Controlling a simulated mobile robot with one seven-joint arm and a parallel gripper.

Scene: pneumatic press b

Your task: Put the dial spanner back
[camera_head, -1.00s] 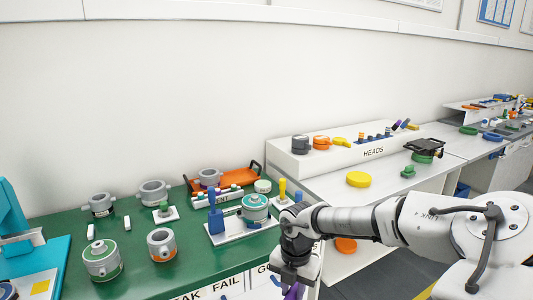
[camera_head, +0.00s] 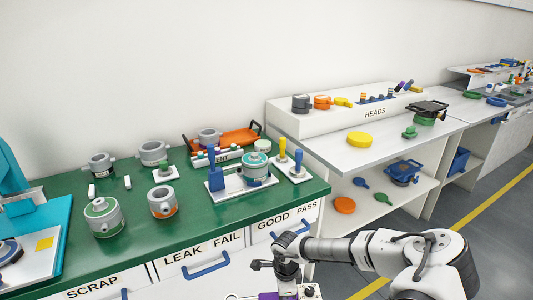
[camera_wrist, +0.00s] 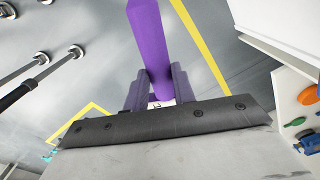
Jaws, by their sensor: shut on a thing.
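My gripper (camera_wrist: 158,95) is shut on a long purple handle, which I take to be the dial spanner (camera_wrist: 147,35). In the wrist view the handle points away from the jaws over the grey floor, and its far end is cut off by the top edge. In the head view my gripper is low at the bottom edge, in front of the bench drawers. A bit of purple (camera_head: 268,296) shows there. The spanner's place is not clear in these views.
The green bench (camera_head: 140,225) carries grey pots, a blue-handled stand (camera_head: 216,178) and an orange tray (camera_head: 228,138). To its right is a white shelf unit (camera_head: 350,155) with a HEADS riser (camera_head: 374,113) holding several coloured parts. Open floor (camera_head: 480,210) lies at the right.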

